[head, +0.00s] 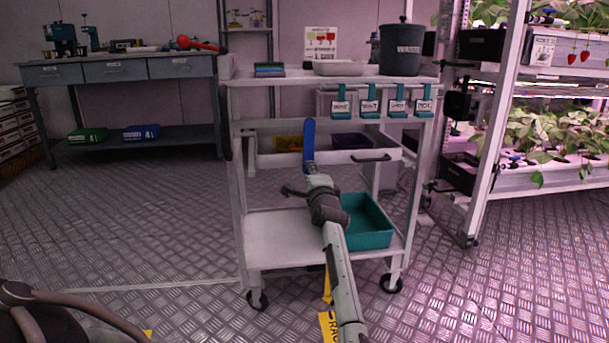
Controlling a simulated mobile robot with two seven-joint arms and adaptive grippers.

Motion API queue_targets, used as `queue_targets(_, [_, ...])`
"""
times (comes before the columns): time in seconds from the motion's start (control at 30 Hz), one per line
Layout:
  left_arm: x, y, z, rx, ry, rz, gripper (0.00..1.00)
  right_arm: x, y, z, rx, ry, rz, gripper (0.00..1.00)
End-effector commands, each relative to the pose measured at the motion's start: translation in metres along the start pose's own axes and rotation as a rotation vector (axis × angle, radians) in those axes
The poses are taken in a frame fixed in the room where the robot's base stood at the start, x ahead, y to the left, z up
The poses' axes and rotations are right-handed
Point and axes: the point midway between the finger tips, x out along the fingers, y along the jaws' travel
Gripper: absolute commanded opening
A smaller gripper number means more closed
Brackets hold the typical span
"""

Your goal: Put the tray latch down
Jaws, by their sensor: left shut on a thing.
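The tray latch (309,137) is a long blue bar standing upright in front of a white tray on the cart's middle level. My left gripper (311,174) is at the bar's lower end and looks shut on it. One dark finger part sticks out to the left. The gripper hides the bar's foot, so I cannot tell how it joins the cart. The white tray (270,160) holds a yellow bin (289,143) and a dark blue bin (352,141). A dark handle (371,158) is on its front.
The cart (262,240) carries a teal bin (372,238) low down and a dark bucket (401,55) and a shallow dish (340,68) on top. Teal tag hooks (369,100) hang from its upper edge. Plant racks (500,115) stand close on the right. Open floor lies left.

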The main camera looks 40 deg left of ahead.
Motion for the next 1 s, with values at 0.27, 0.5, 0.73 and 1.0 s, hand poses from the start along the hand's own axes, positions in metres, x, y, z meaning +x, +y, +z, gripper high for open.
queue_targets(0.27, [-0.0007, 0.0023, -0.0066, -0.044, 0.001, 0.004, 0.0, -0.0003, 0.0, 0.0003, -0.001, -0.001, -0.001, 0.0])
queue_targets(0.5, [-0.0006, 0.002, -0.0072, -0.048, 0.002, 0.004, 0.0, -0.0001, 0.0, 0.0001, -0.001, 0.0, -0.001, 0.0])
queue_targets(0.73, [-0.0005, 0.0016, -0.0073, -0.047, 0.002, 0.003, 0.37, 0.0, -0.0001, -0.0001, -0.001, 0.001, -0.002, 0.0])
queue_targets(1.0, [-0.0001, 0.0005, -0.006, -0.046, 0.0, 0.001, 0.43, 0.0001, -0.0003, -0.0004, -0.001, 0.002, -0.003, 0.0])
